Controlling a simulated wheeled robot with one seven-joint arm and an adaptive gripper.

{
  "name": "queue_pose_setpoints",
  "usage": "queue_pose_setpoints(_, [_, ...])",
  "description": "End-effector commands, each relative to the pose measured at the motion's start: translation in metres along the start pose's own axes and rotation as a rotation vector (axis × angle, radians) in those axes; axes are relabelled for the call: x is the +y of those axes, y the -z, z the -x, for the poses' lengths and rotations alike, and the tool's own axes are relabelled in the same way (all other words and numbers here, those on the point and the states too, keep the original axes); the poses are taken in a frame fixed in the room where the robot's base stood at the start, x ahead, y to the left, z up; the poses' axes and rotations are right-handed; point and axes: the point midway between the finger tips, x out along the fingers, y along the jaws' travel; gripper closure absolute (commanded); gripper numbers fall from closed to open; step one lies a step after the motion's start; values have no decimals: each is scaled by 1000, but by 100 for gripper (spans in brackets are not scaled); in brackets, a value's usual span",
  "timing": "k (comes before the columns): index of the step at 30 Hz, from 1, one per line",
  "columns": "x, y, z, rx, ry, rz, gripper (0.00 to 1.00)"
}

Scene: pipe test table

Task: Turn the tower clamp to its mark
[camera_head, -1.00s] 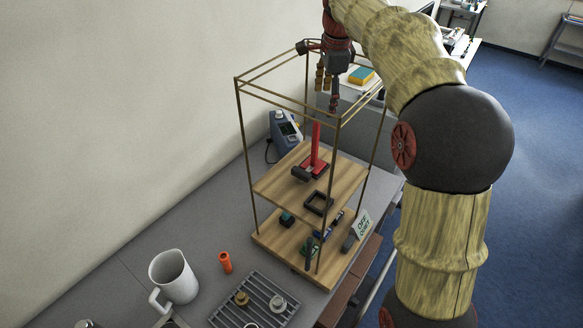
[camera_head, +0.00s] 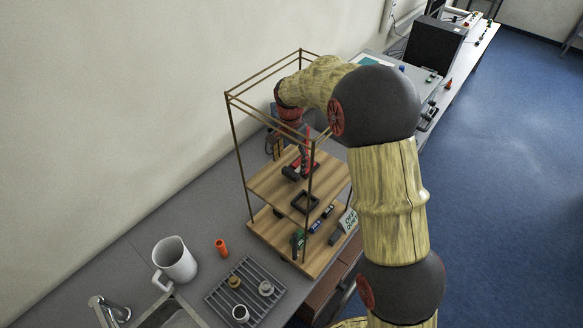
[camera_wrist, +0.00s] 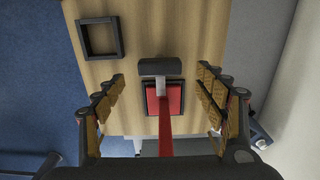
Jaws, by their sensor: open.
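The tower clamp (camera_head: 307,167) stands on the upper wooden shelf of the brass-framed tower. It has a red base, a red upright and a dark bar. In the head view, my arm and wrist partly hide the clamp. I cannot make out a mark.
The tower's thin posts (camera_head: 239,160) and top rails surround the upper shelf (camera_head: 265,186). A dark square frame (camera_head: 305,203) lies near the clamp. Small items and a sign (camera_head: 348,220) sit lower.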

Motion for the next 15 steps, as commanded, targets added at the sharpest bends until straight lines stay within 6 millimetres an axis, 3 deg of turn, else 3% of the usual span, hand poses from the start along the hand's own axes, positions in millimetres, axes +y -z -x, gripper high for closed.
queue_pose_setpoints(7, [1,0,-36,-2,-2,-2,29])
queue_pose_setpoints(15, [0,0,-53,0,1,-2,29])
